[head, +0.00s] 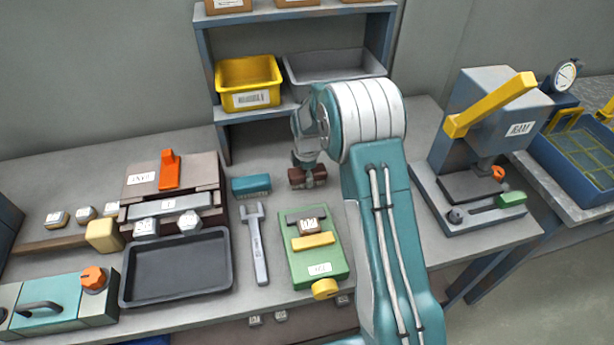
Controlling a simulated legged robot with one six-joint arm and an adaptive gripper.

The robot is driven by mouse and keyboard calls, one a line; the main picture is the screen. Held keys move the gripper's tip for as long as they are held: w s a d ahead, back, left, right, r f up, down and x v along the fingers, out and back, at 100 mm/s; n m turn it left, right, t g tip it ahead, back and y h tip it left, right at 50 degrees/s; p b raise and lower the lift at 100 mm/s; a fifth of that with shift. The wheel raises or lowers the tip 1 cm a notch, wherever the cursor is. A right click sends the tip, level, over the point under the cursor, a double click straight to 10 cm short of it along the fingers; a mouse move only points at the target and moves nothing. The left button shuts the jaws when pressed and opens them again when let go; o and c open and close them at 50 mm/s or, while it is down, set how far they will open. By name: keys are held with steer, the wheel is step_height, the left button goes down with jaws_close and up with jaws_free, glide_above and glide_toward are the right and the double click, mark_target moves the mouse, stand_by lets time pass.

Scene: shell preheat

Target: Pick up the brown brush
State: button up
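A dark reddish-brown block-shaped thing, which looks like the brown brush (318,174), is on the grey bench in the head view, right of the teal block. My gripper (307,164) points down right at it from above, and its lower end overlaps the brown thing in the picture. The fingers are small and partly merged with the brush. I cannot tell whether they are apart or closed on it, or whether the brush touches the bench. My arm hides the bench to the right of it.
A teal block (251,186) and a grey wrench (258,245) lie to the left. A green fixture (326,262) stands in front. A shelf with a yellow bin (249,82) and a grey bin (333,66) rises behind. A press (480,130) stands right; a black tray (177,268) lies left.

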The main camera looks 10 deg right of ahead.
stand_by(0.3)
steer(key=shift+r, duration=0.25)
step_height(320, 180, up, 2)
steer(key=shift+r, duration=0.2)
steer(key=s+r, duration=0.3)
steer(key=s, duration=0.1)
steer(key=s+r, duration=0.3)
steer(key=s, duration=0.2)
steer(key=s+r, duration=0.4)
steer(key=s, duration=0.1)
steer(key=shift+a, duration=0.3)
